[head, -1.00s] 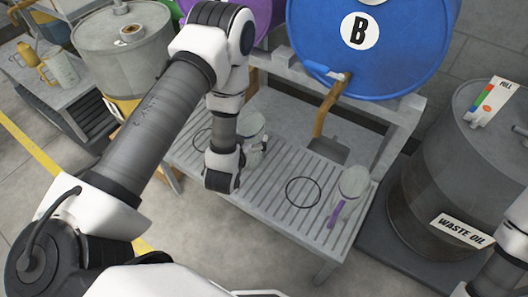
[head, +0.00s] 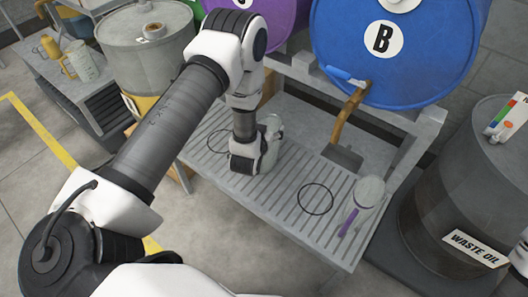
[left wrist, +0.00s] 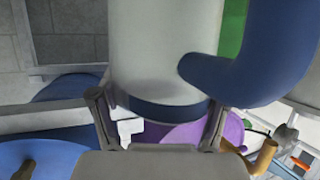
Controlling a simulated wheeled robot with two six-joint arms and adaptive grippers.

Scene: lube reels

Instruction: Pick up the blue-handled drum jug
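The blue-handled drum jug (left wrist: 165,45) is a pale cylinder with a dark blue band and a thick blue handle (left wrist: 265,65) in the left wrist view. My left gripper (left wrist: 158,105) has its fingers spread, one on each side of the jug near the band. Whether they touch it is unclear. In the head view the jug (head: 273,124) stands on the slatted rack, partly hidden behind my left gripper (head: 262,152). My right gripper is out of view; only part of that arm shows at the right edge.
A purple-handled jug (head: 368,191) stands on the slatted rack (head: 285,185), right of an empty black ring (head: 316,199). Blue drum B (head: 420,60) with its tap hangs above. A waste oil drum (head: 445,200) stands at right. A side table holds yellow-handled jugs (head: 80,60).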

